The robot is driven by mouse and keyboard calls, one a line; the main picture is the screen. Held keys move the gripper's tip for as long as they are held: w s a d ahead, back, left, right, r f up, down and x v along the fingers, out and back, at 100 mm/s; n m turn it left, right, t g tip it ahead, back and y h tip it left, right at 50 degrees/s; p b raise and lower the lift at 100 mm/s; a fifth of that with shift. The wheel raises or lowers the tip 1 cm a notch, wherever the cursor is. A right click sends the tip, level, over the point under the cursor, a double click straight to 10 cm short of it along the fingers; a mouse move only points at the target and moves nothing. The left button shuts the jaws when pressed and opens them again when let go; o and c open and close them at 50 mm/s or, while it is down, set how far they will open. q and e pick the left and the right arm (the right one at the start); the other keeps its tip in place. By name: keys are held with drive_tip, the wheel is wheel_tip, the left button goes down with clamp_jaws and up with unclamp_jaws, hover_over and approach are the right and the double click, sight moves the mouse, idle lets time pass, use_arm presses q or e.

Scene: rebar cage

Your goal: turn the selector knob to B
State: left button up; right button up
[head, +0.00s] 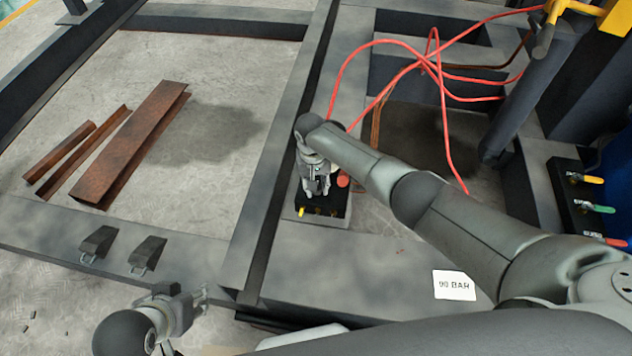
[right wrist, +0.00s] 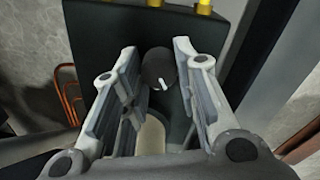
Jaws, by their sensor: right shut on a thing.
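The selector knob (right wrist: 158,68) is a dark round knob with a short white mark, on a black control box (head: 338,207). The mark sits toward the knob's lower right in the right wrist view. No letters are legible around it. My right gripper (head: 317,192) reaches down over the box, and its fingers (right wrist: 172,72) are shut on the knob from both sides. In the head view the gripper hides the knob. My left gripper (head: 200,298) is low at the left, away from the box; its finger opening is unclear.
Yellow fittings (right wrist: 204,6) line one edge of the box, and a red part (head: 343,180) is beside it. Red hoses (head: 385,42) loop behind. Rusty steel pieces (head: 130,140) lie at the left. A valve panel (head: 578,195) is at the right, and a "90 BAR" label (head: 454,285) is in front.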

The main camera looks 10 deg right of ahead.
idle(0.5)
drive_tip(key=o, duration=1.1)
drive_tip(key=shift+c, duration=0.2)
wheel_tip(320, 180, up, 12)
drive_tip(key=shift+a, duration=0.3)
